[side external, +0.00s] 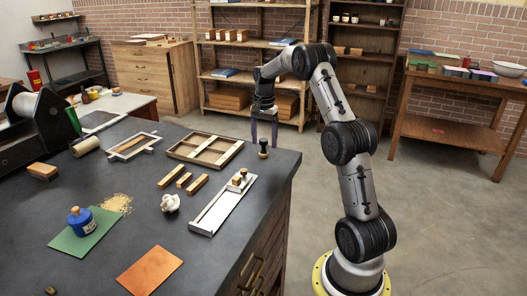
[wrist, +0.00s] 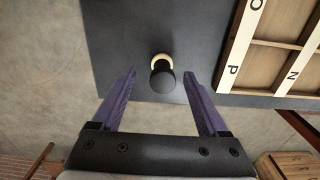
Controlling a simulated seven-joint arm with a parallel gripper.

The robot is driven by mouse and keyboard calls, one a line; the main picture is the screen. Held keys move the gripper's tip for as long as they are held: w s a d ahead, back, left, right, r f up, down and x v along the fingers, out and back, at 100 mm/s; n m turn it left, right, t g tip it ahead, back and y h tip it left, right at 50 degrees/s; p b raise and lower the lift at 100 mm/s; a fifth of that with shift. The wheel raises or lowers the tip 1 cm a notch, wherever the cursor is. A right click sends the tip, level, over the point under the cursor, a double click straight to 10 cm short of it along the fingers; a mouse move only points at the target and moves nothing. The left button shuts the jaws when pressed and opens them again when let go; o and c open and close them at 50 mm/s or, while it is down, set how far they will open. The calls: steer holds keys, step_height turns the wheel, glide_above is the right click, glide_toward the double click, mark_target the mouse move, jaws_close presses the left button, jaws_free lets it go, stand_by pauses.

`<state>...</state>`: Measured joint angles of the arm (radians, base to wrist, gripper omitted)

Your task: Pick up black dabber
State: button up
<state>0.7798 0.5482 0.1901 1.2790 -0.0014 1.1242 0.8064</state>
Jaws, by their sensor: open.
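The black dabber (side external: 263,147) stands upright near the right back edge of the dark worktop. In the wrist view the dabber (wrist: 162,76) shows a round black knob with a pale ring beyond it, between and just ahead of the fingertips. My gripper (side external: 264,130) is open, with two purple fingers pointing down above the worktop's edge, close to the dabber. In the wrist view my gripper (wrist: 158,72) has its fingers spread on either side of the dabber, holding nothing. Whether the fingertips are level with the knob cannot be told.
A divided wooden tray (side external: 205,150) lies left of the dabber; its lettered frame (wrist: 240,45) shows at right in the wrist view. Worktop around the dabber is clear.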

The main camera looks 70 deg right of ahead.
mark_target(264, 149)
step_height(264, 149, down, 4)
steer(key=shift+w+d+f, duration=0.1)
steer(key=shift+w+f, duration=0.05)
steer(key=shift+c, duration=0.4)
jaws_close()
